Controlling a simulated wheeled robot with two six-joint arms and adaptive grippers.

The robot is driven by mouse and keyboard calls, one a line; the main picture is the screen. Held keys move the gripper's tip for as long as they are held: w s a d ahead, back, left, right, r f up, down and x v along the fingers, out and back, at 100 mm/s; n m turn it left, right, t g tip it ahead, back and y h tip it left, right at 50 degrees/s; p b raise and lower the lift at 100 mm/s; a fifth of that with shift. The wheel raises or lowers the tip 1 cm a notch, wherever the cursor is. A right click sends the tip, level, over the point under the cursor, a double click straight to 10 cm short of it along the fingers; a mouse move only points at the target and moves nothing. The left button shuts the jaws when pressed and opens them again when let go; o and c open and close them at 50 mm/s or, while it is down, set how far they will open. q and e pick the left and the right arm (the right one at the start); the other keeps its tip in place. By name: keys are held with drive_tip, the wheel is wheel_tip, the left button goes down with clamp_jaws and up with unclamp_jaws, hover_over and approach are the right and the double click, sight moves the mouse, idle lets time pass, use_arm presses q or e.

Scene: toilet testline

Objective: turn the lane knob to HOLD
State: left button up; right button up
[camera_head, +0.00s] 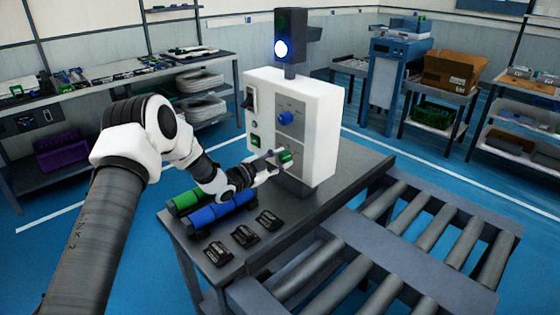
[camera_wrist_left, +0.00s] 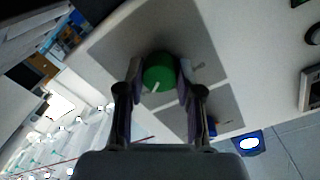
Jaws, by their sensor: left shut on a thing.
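A white control box (camera_head: 318,125) stands on the dark table and carries a green knob (camera_head: 286,157) low on its front and a blue knob (camera_head: 286,118) above it. My left gripper (camera_head: 274,161) is shut on the green knob. In the left wrist view its fingers sit on both sides of the green knob (camera_wrist_left: 158,70), whose white pointer mark shows at its edge. The labels around both knobs are too small to read, so I cannot tell which position is HOLD. My right gripper is not in view.
A lamp (camera_head: 281,48) on top of the box glows bluish white. Green (camera_head: 185,203) and blue (camera_head: 222,210) cylinders and several small black blocks (camera_head: 245,236) lie on the table below my left arm. A roller conveyor (camera_head: 400,240) stands to the right.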

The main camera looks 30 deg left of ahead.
use_arm(q)
drive_tip(key=shift+r, duration=0.1)
drive_tip(key=o, duration=0.9)
drive_tip(key=shift+o, duration=1.3)
drive_tip(key=shift+w, duration=0.15)
drive_tip(key=v, duration=1.2)
drive_tip(key=shift+d, duration=0.1)
